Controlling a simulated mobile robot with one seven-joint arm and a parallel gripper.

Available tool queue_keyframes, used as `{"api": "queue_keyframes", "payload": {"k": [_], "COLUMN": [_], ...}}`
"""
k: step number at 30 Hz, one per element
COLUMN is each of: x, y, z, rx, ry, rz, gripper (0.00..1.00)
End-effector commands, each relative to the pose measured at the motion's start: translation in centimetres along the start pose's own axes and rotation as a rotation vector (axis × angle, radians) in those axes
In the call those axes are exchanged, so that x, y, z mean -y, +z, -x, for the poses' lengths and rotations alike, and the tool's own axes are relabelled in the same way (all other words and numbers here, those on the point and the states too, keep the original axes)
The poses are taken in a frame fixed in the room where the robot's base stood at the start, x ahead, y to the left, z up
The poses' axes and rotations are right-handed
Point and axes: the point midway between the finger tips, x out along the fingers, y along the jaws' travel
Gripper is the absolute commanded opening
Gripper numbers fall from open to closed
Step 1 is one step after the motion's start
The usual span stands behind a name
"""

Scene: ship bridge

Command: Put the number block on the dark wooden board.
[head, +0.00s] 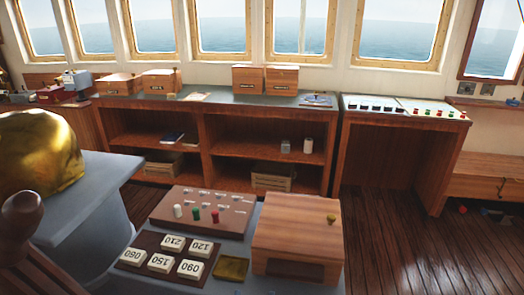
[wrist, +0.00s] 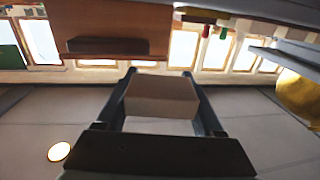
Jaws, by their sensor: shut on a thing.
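In the wrist view my gripper (wrist: 160,84) is shut on a pale block (wrist: 160,98), held between the two dark fingers. Its visible face is in shade and shows no number. My gripper and the held block do not show in the head view. In the head view the dark wooden board (head: 151,240) lies at the front of the grey console. It bears several white number blocks, among them 210 (head: 173,242), 120 (head: 201,247), 080 (head: 132,256), 150 (head: 160,262) and 090 (head: 190,269).
Behind the board is a brown panel (head: 230,228) with upright white, green and red pegs. A wooden box (head: 297,232) stands to the right, with a small brass plate (head: 232,268) between. A gold dome (head: 40,150) is at left. Shelves stand farther back.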

Motion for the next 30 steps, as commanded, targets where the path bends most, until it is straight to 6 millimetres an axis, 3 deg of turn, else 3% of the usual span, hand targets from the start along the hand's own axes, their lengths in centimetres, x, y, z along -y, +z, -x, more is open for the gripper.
{"api": "queue_keyframes", "payload": {"k": [9,16,21,30], "x": [-2.0,-2.1,-2.2,-2.3], "y": [4.4,6.1,9.2,10.4], "z": [5.5,8.6,11.0,12.2], "rx": [0.007,0.006,0.01,0.004], "ry": [-0.043,-0.052,-0.056,-0.052], "rz": [-0.002,-0.001,-0.002,-0.001], "gripper": [0.16,0.16,0.16,0.16]}}
